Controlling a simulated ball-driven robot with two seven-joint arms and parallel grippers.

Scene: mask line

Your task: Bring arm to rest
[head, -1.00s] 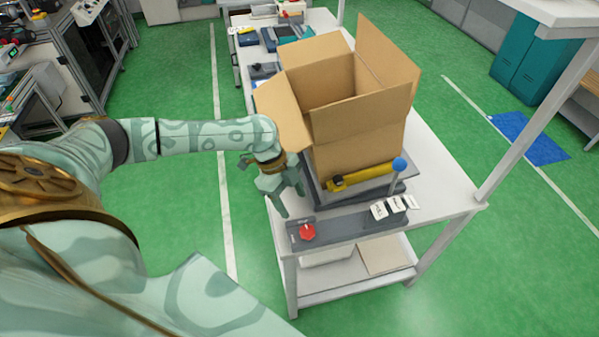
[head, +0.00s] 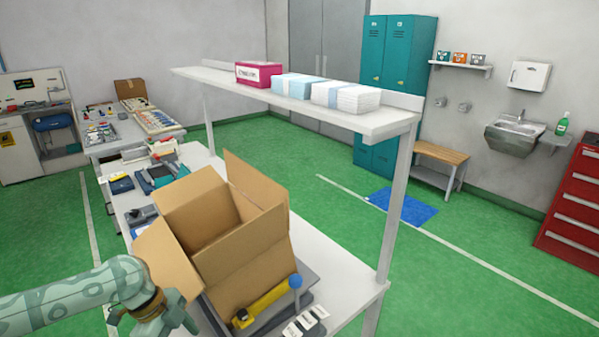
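My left gripper (head: 176,324) is at the lower left of the head view, at the end of my patterned green arm. It hangs beside the left front of the open cardboard box (head: 245,270), near its left flap. Its fingers point down and to the right and show partly; I cannot tell whether they are apart or closed. My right gripper is not in view.
A shelf (head: 222,78) above the bench holds a magenta box (head: 259,74) and blue and white boxes (head: 345,97). A yellow tool (head: 266,301) and a blue-knobbed post (head: 295,281) stand in front of the cardboard box.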

